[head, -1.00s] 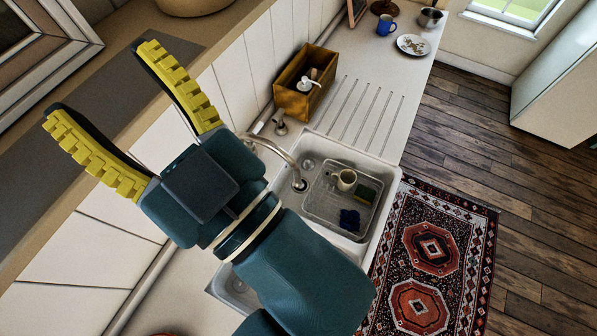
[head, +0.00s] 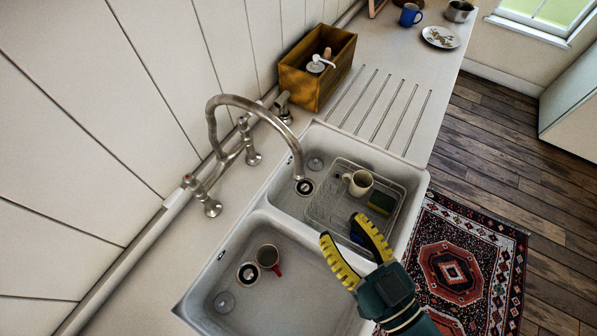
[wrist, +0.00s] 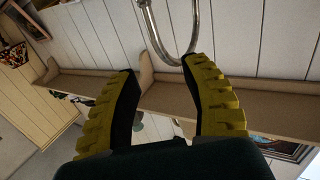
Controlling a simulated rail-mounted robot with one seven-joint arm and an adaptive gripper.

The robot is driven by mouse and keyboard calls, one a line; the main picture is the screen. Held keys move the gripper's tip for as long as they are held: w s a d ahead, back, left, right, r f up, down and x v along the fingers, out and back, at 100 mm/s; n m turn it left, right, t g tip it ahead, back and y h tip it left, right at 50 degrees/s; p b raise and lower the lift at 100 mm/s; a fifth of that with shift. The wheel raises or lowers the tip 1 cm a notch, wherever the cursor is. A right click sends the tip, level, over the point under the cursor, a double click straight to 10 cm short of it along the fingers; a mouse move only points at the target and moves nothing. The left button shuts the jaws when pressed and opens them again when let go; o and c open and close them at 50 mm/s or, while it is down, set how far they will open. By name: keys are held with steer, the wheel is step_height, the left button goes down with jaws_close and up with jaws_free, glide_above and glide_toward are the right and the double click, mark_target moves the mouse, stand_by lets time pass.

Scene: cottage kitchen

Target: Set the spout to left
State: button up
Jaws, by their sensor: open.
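The metal spout (head: 258,107) arches up from the tap (head: 228,160) behind the double sink. It curves over to the right, and its tip hangs over the far basin, the one with the rack. My gripper (head: 342,240) is open and empty above the sink's front side, right of the spout and apart from it. In the wrist view, my gripper's yellow fingers (wrist: 164,88) are spread, with the curved spout (wrist: 172,50) beyond them, near the top middle.
The far basin (head: 285,190) holds a wire rack (head: 322,215) with a cream mug (head: 358,183) and a sponge (head: 381,202). A red mug (head: 268,258) lies in the near basin (head: 300,285). A wooden box (head: 317,82) stands right of the tap, by the wall.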

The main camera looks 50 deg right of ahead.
mark_target(301, 164)
steer(key=shift+h, duration=0.3)
steer(key=p+x, duration=0.2)
steer(key=x, duration=0.3)
steer(key=p+x, duration=0.3)
steer(key=x, duration=0.2)
steer(key=p+x, duration=0.3)
steer(key=x, duration=0.3)
steer(key=shift+d+f, duration=0.3)
steer(key=shift+d, duration=0.1)
jaws_close()
